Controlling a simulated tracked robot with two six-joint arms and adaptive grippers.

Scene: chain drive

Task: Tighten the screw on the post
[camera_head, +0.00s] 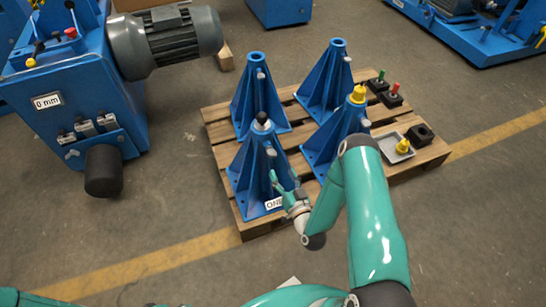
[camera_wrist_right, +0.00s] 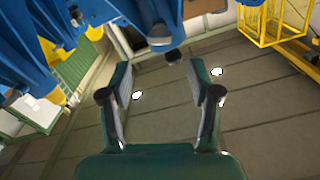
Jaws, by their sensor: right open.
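The near-left blue post (camera_head: 250,172) stands upright on the pallet, with a black-topped piece in its top and a white label low on its front. A small grey screw (camera_head: 270,153) sticks out of the side of its upper part. My right gripper (camera_head: 280,183) is close in front of this post, below the screw. Whether it touches the post I cannot tell. In the right wrist view the gripper (camera_wrist_right: 160,68) is open, with nothing between its fingers. My left gripper is out of view.
Other blue posts (camera_head: 325,80) stand on the wooden pallet (camera_head: 238,213), one with a yellow cap (camera_head: 358,94). A grey tray (camera_head: 392,147) and small black blocks (camera_head: 421,134) lie at the right. A blue machine (camera_head: 70,85) with a motor stands left. The floor in front is free.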

